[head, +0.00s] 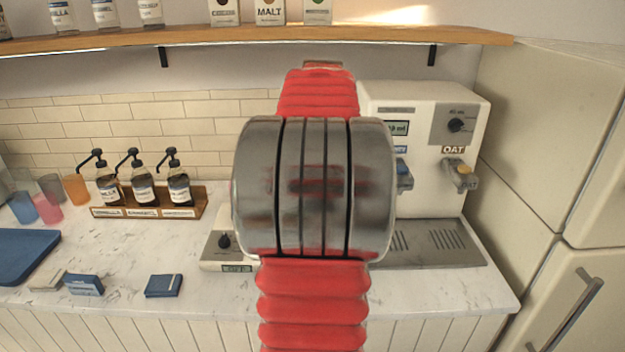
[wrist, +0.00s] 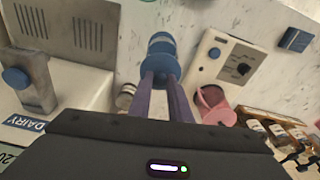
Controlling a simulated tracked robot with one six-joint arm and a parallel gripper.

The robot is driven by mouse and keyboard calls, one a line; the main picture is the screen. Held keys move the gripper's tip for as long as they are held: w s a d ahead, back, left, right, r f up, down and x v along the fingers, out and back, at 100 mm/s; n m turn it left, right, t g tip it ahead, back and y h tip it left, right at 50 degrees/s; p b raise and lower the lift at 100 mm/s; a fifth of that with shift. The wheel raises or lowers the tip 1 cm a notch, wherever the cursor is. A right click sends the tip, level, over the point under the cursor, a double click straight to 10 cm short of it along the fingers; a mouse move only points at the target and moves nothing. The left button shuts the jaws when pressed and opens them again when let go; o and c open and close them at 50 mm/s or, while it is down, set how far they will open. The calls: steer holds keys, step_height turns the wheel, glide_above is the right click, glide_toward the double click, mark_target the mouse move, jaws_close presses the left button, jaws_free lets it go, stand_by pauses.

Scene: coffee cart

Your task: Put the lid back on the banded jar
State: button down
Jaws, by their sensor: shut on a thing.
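In the wrist view, the two purple fingers of my gripper (wrist: 162,84) are shut on a small round blue thing (wrist: 162,46) with a paler ring. I cannot tell surely whether it is the lid or a jar. A small pale, grey-banded round thing (wrist: 125,96) stands just left of the fingers, partly hidden by my gripper body. It may be the banded jar, but too little shows to be sure. In the head view my arm covers the middle, hiding my gripper and what it holds.
A white knobbed appliance (wrist: 228,64) and a pink cup (wrist: 214,104) are close right of the fingers. The milk dispenser (head: 378,100) and its drip tray (head: 432,245) stand at right. A syrup rack (head: 150,213) is at left. Small boxes (head: 164,285) lie near the front edge.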

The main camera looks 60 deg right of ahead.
steer(key=shift+w+a+f, duration=0.1)
steer(key=shift+w+f, duration=0.05)
steer(key=shift+f, duration=3.05)
steer(key=shift+f, duration=0.1)
stand_by(0.5)
steer(key=c, duration=1.6)
jaws_free()
steer(key=shift+o, duration=0.4)
